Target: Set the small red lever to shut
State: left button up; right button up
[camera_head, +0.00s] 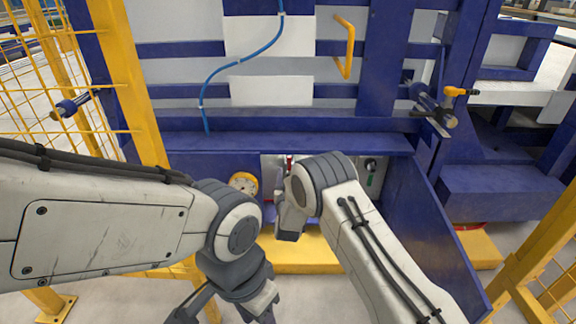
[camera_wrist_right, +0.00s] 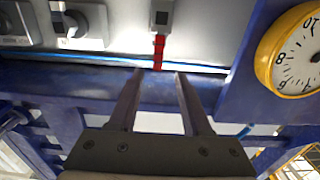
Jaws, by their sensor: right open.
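The small red lever (camera_wrist_right: 158,52) hangs from a grey block (camera_wrist_right: 162,16) on a pale panel in the right wrist view. It also shows as a thin red strip (camera_head: 289,162) in the head view, partly hidden by my right wrist. My right gripper (camera_wrist_right: 158,74) is open, its two fingers apart and empty. In the right wrist view the lever lies beyond the fingertips, in line with the gap between them; contact is not visible. My left gripper (camera_head: 228,301) is low in the head view, away from the panel, its tips cut off by the lower edge.
A yellow-rimmed dial gauge (camera_wrist_right: 296,52) is beside the lever; a rotary switch (camera_wrist_right: 76,25) is on the other side. Blue walls (camera_head: 435,230) enclose the panel recess. A yellow handle (camera_head: 346,48) and blue hose (camera_head: 236,62) are above.

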aim_at(289, 161)
jog(key=shift+w+d+b, duration=0.2)
jog(key=shift+w+b, duration=1.5)
jog(key=shift+w, duration=2.1)
grip_shut()
jog(key=shift+f, duration=0.1)
